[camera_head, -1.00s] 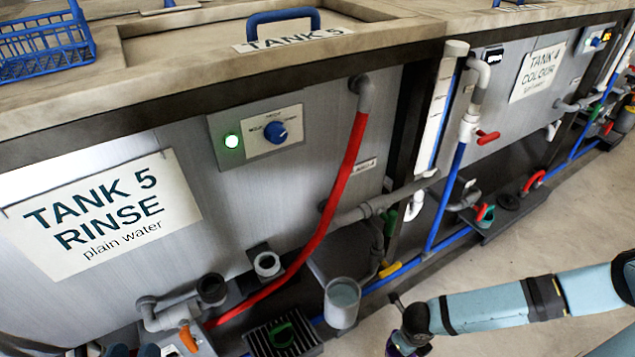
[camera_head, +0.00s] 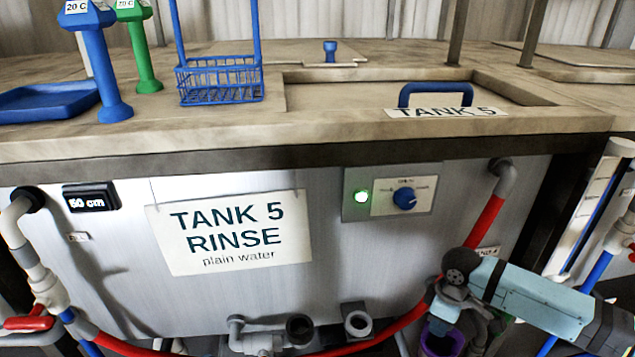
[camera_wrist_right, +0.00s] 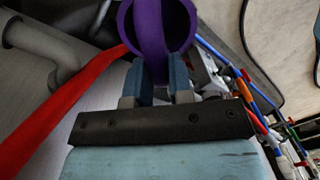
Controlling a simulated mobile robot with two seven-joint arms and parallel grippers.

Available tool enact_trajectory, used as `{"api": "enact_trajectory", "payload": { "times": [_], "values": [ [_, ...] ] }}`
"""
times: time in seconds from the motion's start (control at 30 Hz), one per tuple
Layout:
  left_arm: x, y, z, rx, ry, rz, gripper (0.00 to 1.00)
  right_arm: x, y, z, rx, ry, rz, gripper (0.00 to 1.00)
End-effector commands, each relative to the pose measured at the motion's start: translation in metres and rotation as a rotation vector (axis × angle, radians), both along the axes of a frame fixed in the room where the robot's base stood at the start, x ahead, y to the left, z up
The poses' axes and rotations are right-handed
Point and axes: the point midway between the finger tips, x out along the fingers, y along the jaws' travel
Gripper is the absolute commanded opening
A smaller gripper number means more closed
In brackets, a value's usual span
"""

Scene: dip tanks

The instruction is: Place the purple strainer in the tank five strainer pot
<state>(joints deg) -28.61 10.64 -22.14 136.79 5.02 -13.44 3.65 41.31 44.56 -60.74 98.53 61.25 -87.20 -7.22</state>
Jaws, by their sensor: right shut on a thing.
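My right gripper (camera_head: 446,312) is shut on the purple strainer (camera_head: 440,344), low in front of the tank, right of centre in the head view. In the right wrist view the gripper (camera_wrist_right: 155,82) has its blue-grey fingers on the upright purple strap of the strainer (camera_wrist_right: 126,22), whose round rim shows beyond them. The strainer's lower part is cut off by the bottom edge of the head view. I cannot make out the tank five strainer pot now, so I cannot tell whether the strainer is over or inside it. The TANK 5 RINSE sign (camera_head: 232,232) marks the tank front. My left gripper is out of view.
A red hose (camera_head: 487,222) runs down close to my right gripper. A grey pipe socket (camera_head: 358,322) and a black one (camera_head: 300,329) stick out left of it. The control panel (camera_head: 390,194) is above. A blue basket (camera_head: 221,82) stands on the tank top.

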Motion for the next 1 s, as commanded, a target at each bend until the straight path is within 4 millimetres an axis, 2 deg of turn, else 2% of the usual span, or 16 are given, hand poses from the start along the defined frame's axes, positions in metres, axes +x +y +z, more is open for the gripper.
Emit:
{"api": "enact_trajectory", "payload": {
  "times": [0.03,0.2,0.5,0.57,0.77,1.0],
  "values": [
    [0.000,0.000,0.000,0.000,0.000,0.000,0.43,0.009,0.006,0.018,0.004,-0.006,-0.098,0.00],
    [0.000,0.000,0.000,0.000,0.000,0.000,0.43,0.030,0.022,0.069,0.004,-0.006,-0.446,0.00],
    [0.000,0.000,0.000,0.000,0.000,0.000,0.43,0.049,0.042,0.143,0.003,-0.003,-0.914,0.00],
    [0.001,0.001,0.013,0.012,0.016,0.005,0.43,0.045,0.041,0.163,-0.001,-0.001,-0.930,0.00],
    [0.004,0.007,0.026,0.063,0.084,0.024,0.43,0.033,0.041,0.205,-0.002,-0.004,-0.927,0.00],
    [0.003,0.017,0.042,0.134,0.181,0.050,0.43,0.014,0.040,0.264,-0.004,-0.008,-0.927,0.00]
  ]
}}
